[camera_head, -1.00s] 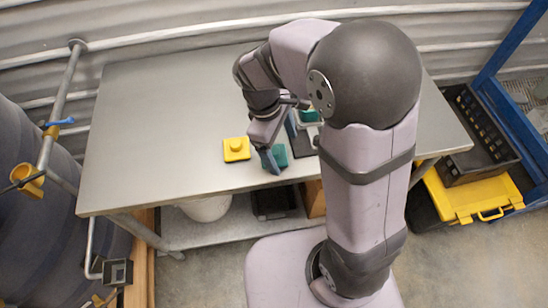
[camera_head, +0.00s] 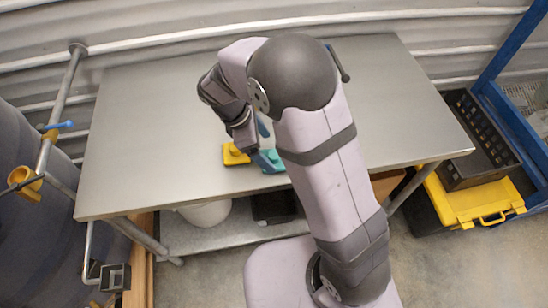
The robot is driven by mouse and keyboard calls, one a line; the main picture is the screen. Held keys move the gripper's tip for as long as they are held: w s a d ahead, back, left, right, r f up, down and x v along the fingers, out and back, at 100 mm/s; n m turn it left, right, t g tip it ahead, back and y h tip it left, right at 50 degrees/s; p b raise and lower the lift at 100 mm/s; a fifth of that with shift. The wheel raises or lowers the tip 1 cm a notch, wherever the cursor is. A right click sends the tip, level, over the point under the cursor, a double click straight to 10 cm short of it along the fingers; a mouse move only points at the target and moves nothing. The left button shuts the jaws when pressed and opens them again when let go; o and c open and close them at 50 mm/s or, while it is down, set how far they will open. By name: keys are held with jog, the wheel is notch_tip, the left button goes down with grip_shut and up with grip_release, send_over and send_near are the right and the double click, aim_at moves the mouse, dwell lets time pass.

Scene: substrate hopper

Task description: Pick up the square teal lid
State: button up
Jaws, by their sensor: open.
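The square teal lid (camera_head: 274,164) lies on the metal table near its front edge, just right of a yellow lid (camera_head: 236,154). Only part of the teal lid shows; my arm and a finger cover the rest. My gripper (camera_head: 264,146) points down at the teal lid with its blue-grey fingers apart. One finger overlaps the lid's left side in this view; whether it touches cannot be told.
The yellow lid has a raised knob and sits close beside my gripper. The table (camera_head: 150,130) is clear on its left side. A dark rod-like object (camera_head: 338,62) shows at the back behind my arm. A black crate (camera_head: 470,150) stands right of the table.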

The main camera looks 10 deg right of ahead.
aim_at(273, 154)
jog(key=shift+s+d+f, duration=0.1)
jog(key=shift+d+f, duration=0.15)
jog(key=shift+d, duration=0.1)
jog(key=shift+p+x, duration=0.9)
jog(key=shift+x, duration=1.15)
jog(key=c, duration=1.1)
